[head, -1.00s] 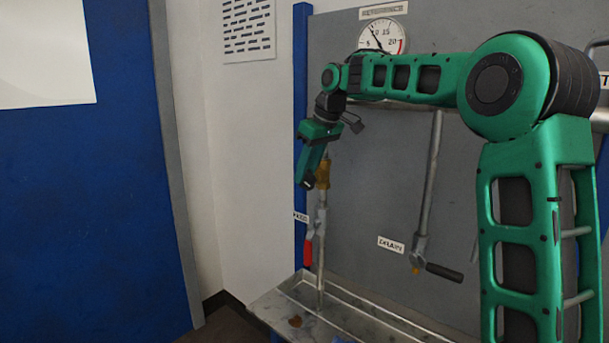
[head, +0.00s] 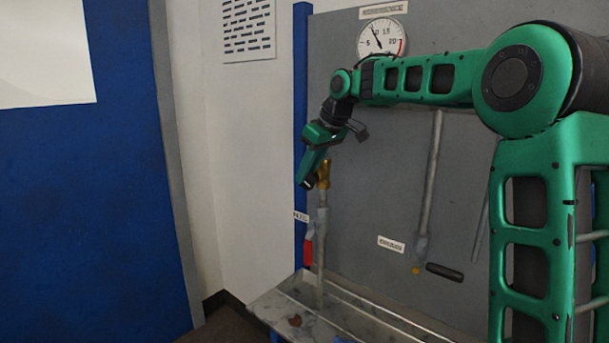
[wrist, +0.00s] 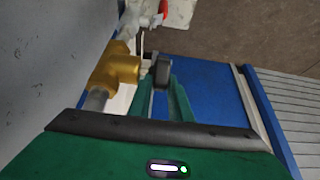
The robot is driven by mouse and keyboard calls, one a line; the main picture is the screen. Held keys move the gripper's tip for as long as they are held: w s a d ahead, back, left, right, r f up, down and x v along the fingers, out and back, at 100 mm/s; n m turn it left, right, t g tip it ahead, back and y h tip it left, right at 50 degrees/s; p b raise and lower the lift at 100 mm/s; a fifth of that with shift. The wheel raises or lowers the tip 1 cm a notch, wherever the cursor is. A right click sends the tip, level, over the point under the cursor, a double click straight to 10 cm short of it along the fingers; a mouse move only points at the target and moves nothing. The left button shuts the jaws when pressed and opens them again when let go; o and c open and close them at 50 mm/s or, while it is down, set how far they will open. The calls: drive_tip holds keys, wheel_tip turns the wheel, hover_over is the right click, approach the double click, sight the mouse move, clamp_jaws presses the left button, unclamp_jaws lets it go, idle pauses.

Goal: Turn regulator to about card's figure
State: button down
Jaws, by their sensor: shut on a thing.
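The regulator is a brass body (head: 323,174) on a vertical pipe at the panel's left. It also shows in the wrist view (wrist: 118,68), with a dark knob (wrist: 162,72) on its side. My gripper (head: 309,182) is beside the brass body; in the wrist view its fingers (wrist: 160,88) are closed around the knob. The knob's markings are not visible.
A red-handled valve (head: 308,250) sits lower on the same pipe. A second pipe with a black-handled valve (head: 443,271) and a label stands to the right. A metal tray (head: 340,320) runs below. A blue door (head: 100,200) is at left.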

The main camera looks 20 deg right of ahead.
drive_tip(key=c, duration=1.9)
unclamp_jaws()
drive_tip(key=shift+d, duration=0.1)
drive_tip(key=shift+s+r, duration=0.1)
drive_tip(key=shift+r, duration=0.15)
drive_tip(key=shift+v, duration=1.1)
drive_tip(key=s+d, duration=0.6)
drive_tip(key=s, duration=0.4)
drive_tip(key=shift+d, duration=0.4)
